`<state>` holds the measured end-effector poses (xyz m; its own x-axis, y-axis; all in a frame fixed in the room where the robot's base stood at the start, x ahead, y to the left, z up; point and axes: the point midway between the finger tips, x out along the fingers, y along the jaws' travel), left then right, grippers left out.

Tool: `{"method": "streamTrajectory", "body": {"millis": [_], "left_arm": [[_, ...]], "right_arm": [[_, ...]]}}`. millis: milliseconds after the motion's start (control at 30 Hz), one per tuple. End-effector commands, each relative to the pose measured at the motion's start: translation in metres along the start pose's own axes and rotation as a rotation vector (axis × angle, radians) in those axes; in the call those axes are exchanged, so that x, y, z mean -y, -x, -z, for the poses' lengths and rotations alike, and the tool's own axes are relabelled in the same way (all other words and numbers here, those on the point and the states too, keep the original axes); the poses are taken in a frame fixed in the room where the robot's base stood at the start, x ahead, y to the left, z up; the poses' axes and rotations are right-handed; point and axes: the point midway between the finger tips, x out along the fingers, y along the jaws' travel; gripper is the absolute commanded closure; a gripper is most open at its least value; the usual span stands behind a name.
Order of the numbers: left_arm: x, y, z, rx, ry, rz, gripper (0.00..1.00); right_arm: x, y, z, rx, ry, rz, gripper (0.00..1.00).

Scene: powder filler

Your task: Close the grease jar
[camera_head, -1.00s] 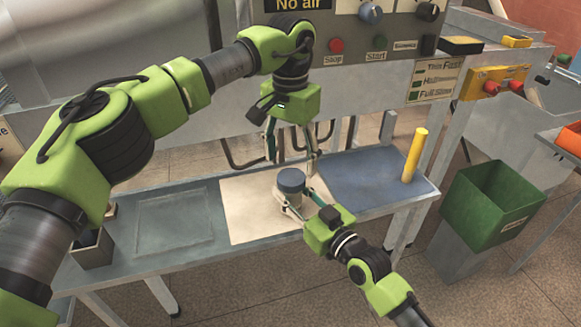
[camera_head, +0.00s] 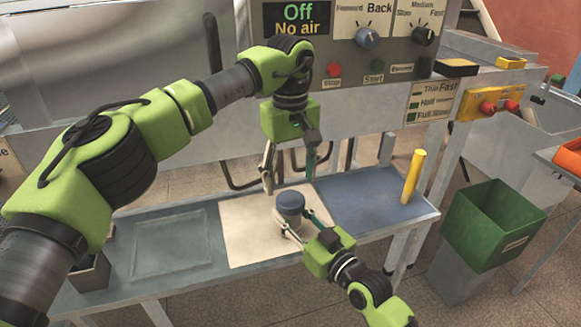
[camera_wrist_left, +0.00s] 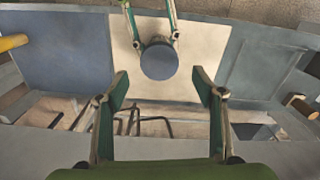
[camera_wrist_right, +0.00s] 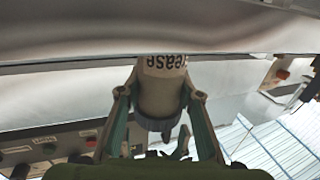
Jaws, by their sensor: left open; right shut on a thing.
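The grease jar (camera_wrist_right: 160,92) is pale, with dark lettering, and stands on the cream mat. A blue-grey lid (camera_head: 290,203) sits on its top; I cannot tell whether it is tightened. The lid shows round from above in the left wrist view (camera_wrist_left: 159,60). My right gripper (camera_head: 297,222) is shut on the jar's body from the front; its fingers flank the jar in the right wrist view (camera_wrist_right: 160,85). My left gripper (camera_head: 289,178) points down, open and empty, above and behind the jar, apart from the lid.
The cream mat (camera_head: 245,235) lies on the bench beside a blue mat (camera_head: 360,195) with a yellow post (camera_head: 414,175). A clear-looking panel (camera_head: 172,245) and small grey box (camera_head: 90,272) are left. A control panel (camera_head: 390,45) rises behind. A green bin (camera_head: 493,222) stands right.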

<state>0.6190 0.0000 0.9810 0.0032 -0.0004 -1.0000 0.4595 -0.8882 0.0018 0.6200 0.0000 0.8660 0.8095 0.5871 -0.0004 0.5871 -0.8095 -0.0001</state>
Motion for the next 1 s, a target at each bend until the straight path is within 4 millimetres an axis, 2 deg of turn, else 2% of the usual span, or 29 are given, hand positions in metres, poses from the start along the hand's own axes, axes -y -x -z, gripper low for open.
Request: {"method": "streamTrajectory", "body": {"millis": [1000], "left_arm": [[-0.001, 0.015, 0.001, 0.0, 2.017, 0.0, 0.38]], "right_arm": [[0.0, 0.0, 0.0, 0.0, 0.0, 0.0, 1.0]]}}
